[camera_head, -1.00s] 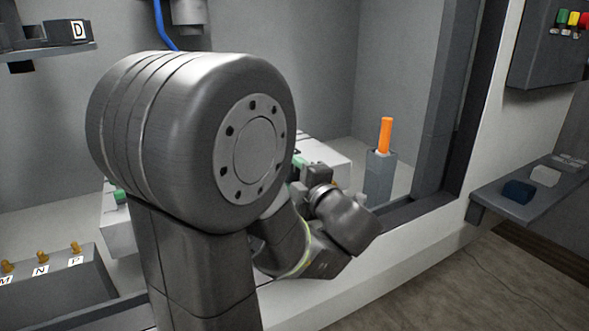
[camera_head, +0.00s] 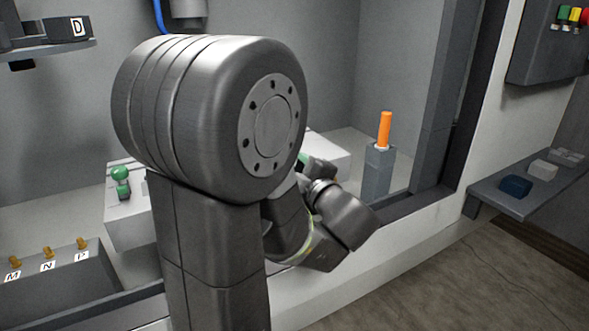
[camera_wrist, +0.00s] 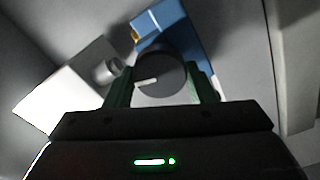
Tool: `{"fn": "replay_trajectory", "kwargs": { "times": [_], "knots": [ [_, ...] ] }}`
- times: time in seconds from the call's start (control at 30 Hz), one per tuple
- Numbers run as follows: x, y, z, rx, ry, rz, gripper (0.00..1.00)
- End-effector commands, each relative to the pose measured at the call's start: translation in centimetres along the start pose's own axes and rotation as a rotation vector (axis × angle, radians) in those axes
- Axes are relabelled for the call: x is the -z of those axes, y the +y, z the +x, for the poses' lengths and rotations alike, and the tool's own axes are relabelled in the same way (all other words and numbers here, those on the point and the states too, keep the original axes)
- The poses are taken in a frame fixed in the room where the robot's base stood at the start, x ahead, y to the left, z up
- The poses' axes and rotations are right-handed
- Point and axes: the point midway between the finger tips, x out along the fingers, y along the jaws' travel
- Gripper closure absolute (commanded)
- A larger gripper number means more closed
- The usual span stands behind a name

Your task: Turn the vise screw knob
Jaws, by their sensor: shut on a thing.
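The dark round knob (camera_wrist: 160,75) with a white pointer line is in the middle of the wrist view, in front of a blue body (camera_wrist: 185,38). My gripper (camera_wrist: 162,86) is shut on the knob, with one green finger on its left side and one on its right. The pointer line lies nearly level, towards the left finger. In the head view my arm hides the knob and the blue body, and only part of my wrist shows.
A white block (camera_wrist: 70,85) with a grey round stub stands left of the knob. In the head view an orange stick (camera_head: 384,130) stands on a grey post (camera_head: 378,172) at right. A green-handled part (camera_head: 120,180) sits on a light block at left.

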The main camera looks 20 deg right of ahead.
Motion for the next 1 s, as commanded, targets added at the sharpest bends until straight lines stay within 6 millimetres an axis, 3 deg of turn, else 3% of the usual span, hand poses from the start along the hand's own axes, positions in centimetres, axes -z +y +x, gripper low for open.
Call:
{"fn": "replay_trajectory", "kwargs": {
  "times": [0.07,0.1,0.2,0.57,1.0],
  "knots": [
    [0.0,-0.1,0.0,0.001,-0.001,0.001,0.73],
    [0.0,-0.1,0.0,0.001,-0.001,0.001,0.44],
    [0.0,-0.1,0.0,0.001,-0.001,0.0,0.28],
    [0.0,0.0,-0.3,0.0,-0.001,-0.001,0.28],
    [-0.1,0.0,-6.0,-0.002,-0.005,-0.001,0.28]
  ]
}}
